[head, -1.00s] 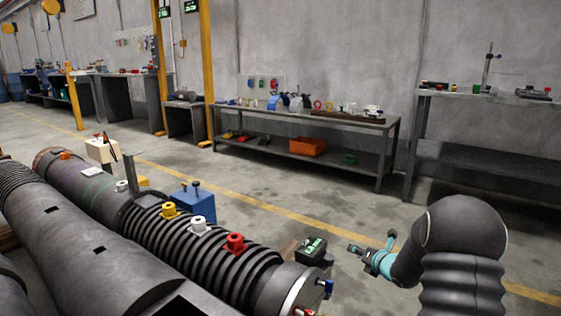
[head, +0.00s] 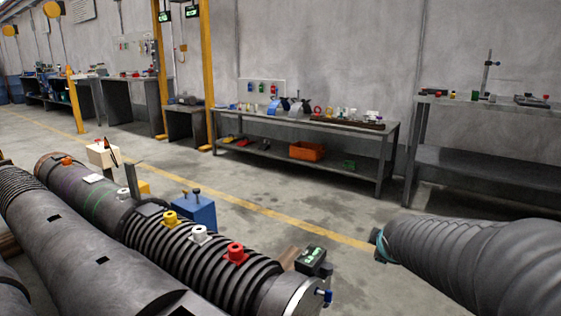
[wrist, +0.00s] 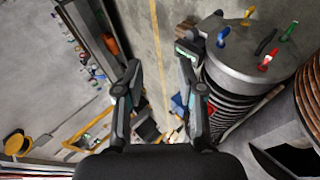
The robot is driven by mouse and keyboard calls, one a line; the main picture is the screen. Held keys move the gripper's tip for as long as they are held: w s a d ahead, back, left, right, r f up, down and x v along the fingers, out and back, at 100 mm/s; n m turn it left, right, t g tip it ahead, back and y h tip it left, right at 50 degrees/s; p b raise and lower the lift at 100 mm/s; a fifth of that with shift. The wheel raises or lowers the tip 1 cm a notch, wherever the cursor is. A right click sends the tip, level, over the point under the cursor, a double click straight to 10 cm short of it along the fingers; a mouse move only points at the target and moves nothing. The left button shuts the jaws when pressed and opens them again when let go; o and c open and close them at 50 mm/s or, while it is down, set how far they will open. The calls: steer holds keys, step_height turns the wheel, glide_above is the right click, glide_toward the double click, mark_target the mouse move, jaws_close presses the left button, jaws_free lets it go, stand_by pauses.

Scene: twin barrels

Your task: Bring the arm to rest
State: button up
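My arm, in a dark ribbed sleeve, reaches in from the right edge of the head view. Only a sliver of my gripper (head: 380,245), teal and dark, shows at its far end; the rest is hidden behind the sleeve. In the wrist view my gripper (wrist: 159,75) has its two fingers spread wide apart. Nothing is between them but the view of the floor and a yellow line beyond. The end of a barrel (wrist: 240,55) with coloured handles lies beyond and to the right of the right finger.
The ribbed barrel (head: 190,245) with yellow, white and red fittings lies left of my arm. A second dark barrel (head: 75,240) lies beside it. A small box with a green display (head: 312,257) stands near the barrel's end. A workbench (head: 300,122) stands against the wall; floor between is open.

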steer(key=s+a+m+g+y+p, duration=0.1)
steer(key=s+a+m, duration=0.3)
steer(key=s, duration=0.8)
steer(key=s+a+r+m+g+y+p, duration=0.1)
steer(key=s+a+m+g, duration=0.2)
steer(key=s+m, duration=0.5)
steer(key=s+a, duration=0.1)
steer(key=s, duration=0.4)
steer(key=shift+s+a+r, duration=0.15)
steer(key=shift+a, duration=0.05)
